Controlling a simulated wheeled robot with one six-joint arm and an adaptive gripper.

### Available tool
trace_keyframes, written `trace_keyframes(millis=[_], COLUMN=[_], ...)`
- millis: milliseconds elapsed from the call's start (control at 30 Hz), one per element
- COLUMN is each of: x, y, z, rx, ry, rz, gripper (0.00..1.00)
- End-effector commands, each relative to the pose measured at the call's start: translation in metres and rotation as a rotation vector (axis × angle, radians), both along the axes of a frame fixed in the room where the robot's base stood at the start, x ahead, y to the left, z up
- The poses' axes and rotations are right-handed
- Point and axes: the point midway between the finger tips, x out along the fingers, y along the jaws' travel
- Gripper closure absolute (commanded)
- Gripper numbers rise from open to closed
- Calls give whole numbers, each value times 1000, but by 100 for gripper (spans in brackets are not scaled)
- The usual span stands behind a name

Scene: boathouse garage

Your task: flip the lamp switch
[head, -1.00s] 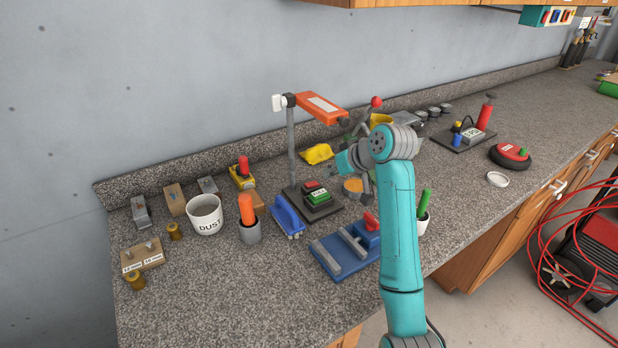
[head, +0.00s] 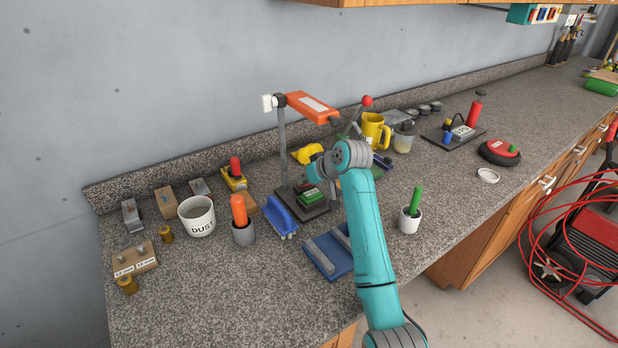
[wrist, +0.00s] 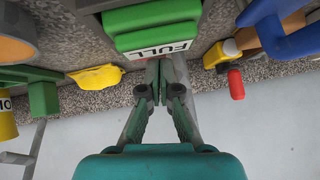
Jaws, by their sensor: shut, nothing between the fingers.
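The lamp has an orange head (head: 312,105) on a grey post (head: 283,150) rising from a dark base (head: 314,211). On the base is a green switch block (head: 311,195) with a white label; in the wrist view the green part (wrist: 150,16) sits above a label reading FULL (wrist: 158,50). My gripper (wrist: 157,78) is shut and empty, its fingertips close to the label's edge; I cannot tell whether they touch it. In the head view my gripper (head: 312,176) is over the back of the switch block and hides most of the red part there.
A blue brush (head: 281,216) lies left of the lamp base and a blue vise-like tool (head: 325,257) in front. A yellow mug (head: 372,130), a yellow cloth-like item (head: 306,152) and a cup with a green handle (head: 410,219) stand around.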

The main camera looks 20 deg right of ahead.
Motion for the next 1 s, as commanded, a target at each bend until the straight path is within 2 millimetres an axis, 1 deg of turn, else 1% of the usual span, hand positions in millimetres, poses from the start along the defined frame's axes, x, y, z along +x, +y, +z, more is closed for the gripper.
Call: trace_keyframes(millis=[367, 500, 833, 1000], x=[1, 0, 0, 2], y=[1, 5, 1, -5], z=[-1, -7, -7, -6], rx=[-4, -66, -66, -66], ry=[-1, -23, -19, -19], rz=[0, 1, -2, -3], gripper=[100, 100, 100, 100])
